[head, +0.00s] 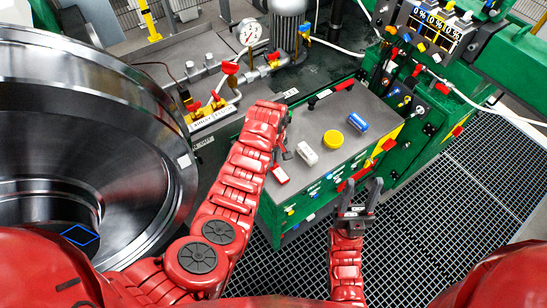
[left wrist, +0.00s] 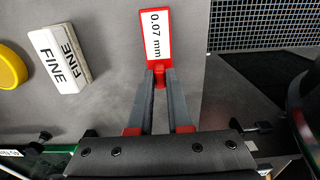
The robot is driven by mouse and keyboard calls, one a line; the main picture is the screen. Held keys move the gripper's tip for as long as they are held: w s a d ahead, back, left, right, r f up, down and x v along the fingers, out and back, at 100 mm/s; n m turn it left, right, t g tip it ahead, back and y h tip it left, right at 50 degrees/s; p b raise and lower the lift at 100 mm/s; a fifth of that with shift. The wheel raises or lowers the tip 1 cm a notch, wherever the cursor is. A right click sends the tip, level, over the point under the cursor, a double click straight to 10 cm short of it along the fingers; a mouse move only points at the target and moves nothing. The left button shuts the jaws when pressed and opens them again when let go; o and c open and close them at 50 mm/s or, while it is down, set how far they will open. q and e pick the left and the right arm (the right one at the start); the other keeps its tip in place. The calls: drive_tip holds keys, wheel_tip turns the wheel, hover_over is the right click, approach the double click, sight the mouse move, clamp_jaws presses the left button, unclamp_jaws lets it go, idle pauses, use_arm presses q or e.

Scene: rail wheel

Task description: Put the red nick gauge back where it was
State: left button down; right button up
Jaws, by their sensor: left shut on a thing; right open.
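The red nick gauge (head: 280,174) has a white label reading "0.07 mm" in the left wrist view (left wrist: 158,35). My left gripper (left wrist: 160,76) is shut on the narrow red end of the gauge, whose labelled part sticks out beyond the fingertips. In the head view the gauge shows over the left front part of the grey bench top (head: 343,104); I cannot tell whether it touches the surface. My right gripper (head: 358,197) is open and empty, in front of the bench over the floor grating.
On the bench top are a white block (head: 307,153) marked "FINE", a yellow round piece (head: 333,139) and a blue block (head: 357,122). A large steel wheel (head: 150,130) stands at the left. Red-handled valves and a pressure gauge (head: 249,33) stand behind. Dark grating (head: 440,200) covers the right floor.

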use_arm(q)
drive_tip(key=c, duration=0.8)
unclamp_jaws()
drive_tip(key=shift+f, duration=0.1)
drive_tip(key=shift+c, duration=0.2)
